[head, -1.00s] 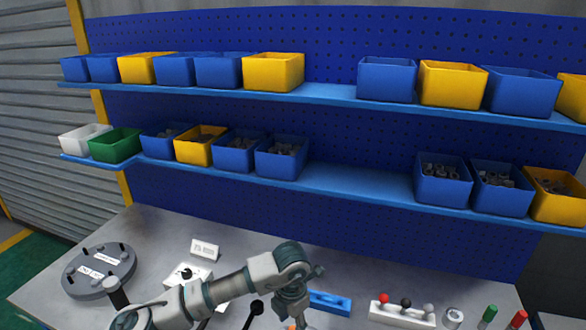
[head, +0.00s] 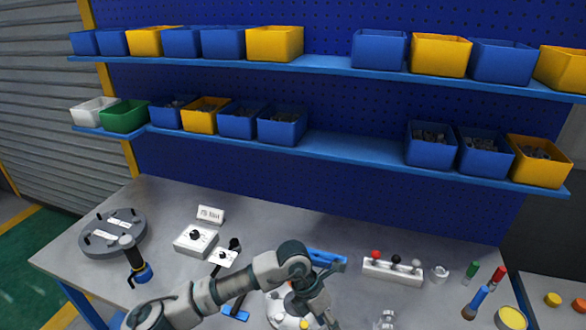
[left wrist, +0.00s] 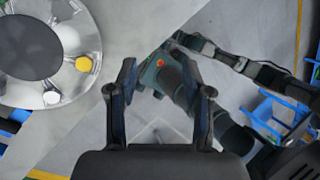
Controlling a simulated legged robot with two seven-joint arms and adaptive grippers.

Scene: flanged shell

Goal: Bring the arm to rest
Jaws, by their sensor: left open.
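My left arm comes in from the left in the head view, its gripper (head: 318,302) low over the front of the workbench. In the left wrist view its two dark fingers (left wrist: 160,78) are apart, with nothing between them. A round pale flanged part (head: 276,307) with coloured knobs sits on the bench, partly hidden by my arm. It also shows at the upper left of the left wrist view (left wrist: 82,22), clear of the fingers, with a dark round centre. My right gripper is not recognisable in either view.
The grey workbench (head: 165,205) carries a dark round fixture (head: 112,232), a white switch box (head: 195,240), a white bar with coloured knobs (head: 392,270) and upright tools at right. Two blue shelves (head: 340,150) of bins stand behind. Floor shows below the gripper in the wrist view.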

